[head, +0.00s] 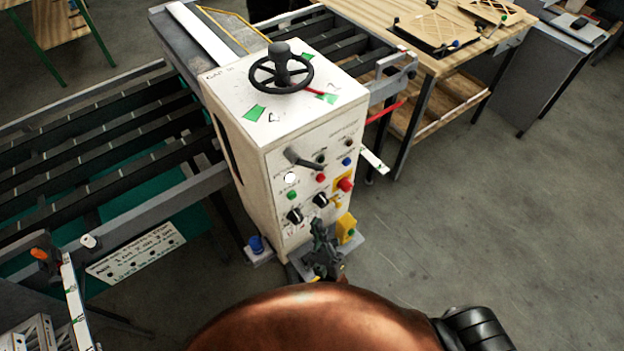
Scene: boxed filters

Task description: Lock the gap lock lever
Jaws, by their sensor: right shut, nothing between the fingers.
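A white machine cabinet (240,135) stands in the middle of the view, with faint lettering on its top. A black handwheel (282,72) with a dark central knob sits on top. A short red lever (318,92) sticks out from beside the wheel to the right, over the cabinet top; I cannot read a label naming it the gap lock lever. A dark lever handle (303,158) is on the front panel. My right gripper (322,232) is low in front of the panel, shut and empty, well below the red lever and apart from it. My left gripper is not in view.
The front panel carries several knobs and buttons, including a red button (345,184). A roller conveyor (100,150) runs left of the cabinet. A wooden workbench (450,65) stands at the back right. The floor (480,210) on the right is clear.

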